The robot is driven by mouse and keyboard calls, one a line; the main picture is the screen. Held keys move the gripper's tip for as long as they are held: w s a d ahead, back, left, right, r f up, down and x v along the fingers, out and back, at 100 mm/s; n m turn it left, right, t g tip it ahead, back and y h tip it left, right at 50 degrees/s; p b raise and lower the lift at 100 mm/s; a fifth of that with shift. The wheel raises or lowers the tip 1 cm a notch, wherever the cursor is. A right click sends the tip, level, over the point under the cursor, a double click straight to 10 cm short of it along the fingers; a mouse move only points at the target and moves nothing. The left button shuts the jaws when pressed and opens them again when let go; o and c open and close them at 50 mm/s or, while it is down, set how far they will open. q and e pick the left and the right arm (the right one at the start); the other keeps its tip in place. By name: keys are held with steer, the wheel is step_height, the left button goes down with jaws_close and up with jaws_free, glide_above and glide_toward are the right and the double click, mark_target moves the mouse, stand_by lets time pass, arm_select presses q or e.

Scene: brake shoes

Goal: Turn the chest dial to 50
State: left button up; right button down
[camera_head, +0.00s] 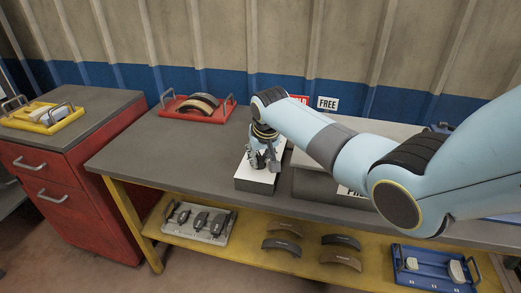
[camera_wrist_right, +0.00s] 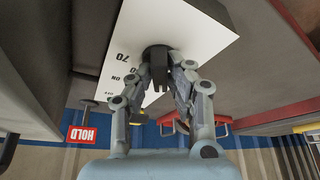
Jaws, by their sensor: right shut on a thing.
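The white dial panel (camera_head: 256,177) is the top of a small box on the grey bench. It shows larger in the right wrist view (camera_wrist_right: 195,38), with a 70 and other small dark markings to the left of the knob. The dark dial knob (camera_wrist_right: 158,62) stands on this panel. My right gripper (camera_head: 262,160) points down over the panel, and its fingers are shut on the knob, as the right wrist view (camera_wrist_right: 160,82) shows. The fingers and arm hide the knob in the head view, and the pointer setting cannot be read. My left gripper is not in view.
A grey box (camera_head: 318,184) with a partly hidden label stands close right of the panel. A red tray (camera_head: 180,109) with curved shoes is at the back left. The FREE sign (camera_head: 327,103) is behind. The bench left of the panel is clear.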

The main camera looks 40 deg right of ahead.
steer(key=shift+a+f+m+g+h+p, duration=0.15)
steer(key=shift+m+g+h+p, duration=0.2)
steer(key=shift+m, duration=0.65)
steer(key=c, duration=1.3)
jaws_free()
steer(key=shift+r, duration=0.2)
steer(key=v, duration=1.1)
steer(key=shift+s+a+r, duration=0.1)
steer(key=shift+s+r, duration=0.1)
